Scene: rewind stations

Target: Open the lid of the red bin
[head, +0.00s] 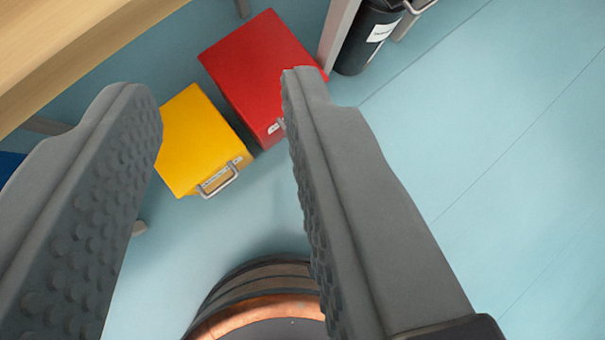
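The red bin (258,66) stands on the floor in the upper middle of the head view. Its flat red top looks shut. A small pale label and part of a handle show at its near edge, partly hidden by my right finger. My gripper (222,92) is open, its two grey fingers wide apart with nothing between them. The right fingertip overlaps the red bin in the picture; the gripper appears well above it, with no contact visible.
A yellow bin (198,142) with a metal handle stands left of the red bin. A wooden table (62,45) is at the upper left. A black cylinder (364,38) stands beside a pale post at the top. A round copper-and-dark object (262,298) is at the bottom. Blue floor at right is clear.

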